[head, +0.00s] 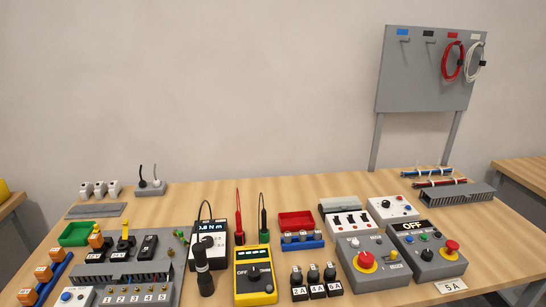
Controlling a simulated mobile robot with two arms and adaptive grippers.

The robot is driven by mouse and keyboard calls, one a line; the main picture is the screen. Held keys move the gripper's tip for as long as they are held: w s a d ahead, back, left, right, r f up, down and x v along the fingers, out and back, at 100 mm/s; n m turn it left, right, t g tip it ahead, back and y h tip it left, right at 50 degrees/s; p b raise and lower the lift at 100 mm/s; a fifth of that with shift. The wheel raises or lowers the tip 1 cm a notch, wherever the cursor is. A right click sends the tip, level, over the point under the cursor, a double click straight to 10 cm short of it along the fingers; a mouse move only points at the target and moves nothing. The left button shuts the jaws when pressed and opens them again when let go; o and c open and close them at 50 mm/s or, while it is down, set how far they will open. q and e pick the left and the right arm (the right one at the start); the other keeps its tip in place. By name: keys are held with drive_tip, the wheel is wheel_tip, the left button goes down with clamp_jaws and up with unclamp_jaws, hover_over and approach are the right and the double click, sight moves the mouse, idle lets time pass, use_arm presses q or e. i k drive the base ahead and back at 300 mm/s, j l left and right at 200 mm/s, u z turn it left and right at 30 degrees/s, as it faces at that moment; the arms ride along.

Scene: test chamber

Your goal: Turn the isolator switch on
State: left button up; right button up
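A grey box (375,276) stands at the front right of the bench, with a red knob on a yellow disc (366,261) that looks like the isolator switch. The knob's exact angle is too small to read. A small yellow-topped lever (393,256) and a white round part (354,242) are also on this box. To its right a grey control box (428,268) carries a black sign reading OFF (411,225), several buttons and a red mushroom button (451,247). Neither of my grippers is in view.
A yellow multimeter (255,278), black blocks marked 2A, 4A and 8A (316,284), and a black upright tool (203,268) stand left of the boxes. A 5A label (451,286) lies in front. A grey panel with cables (425,70) rises behind. The back-middle bench is fairly clear.

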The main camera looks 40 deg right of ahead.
sight(366, 260)
drive_tip(key=z, duration=2)
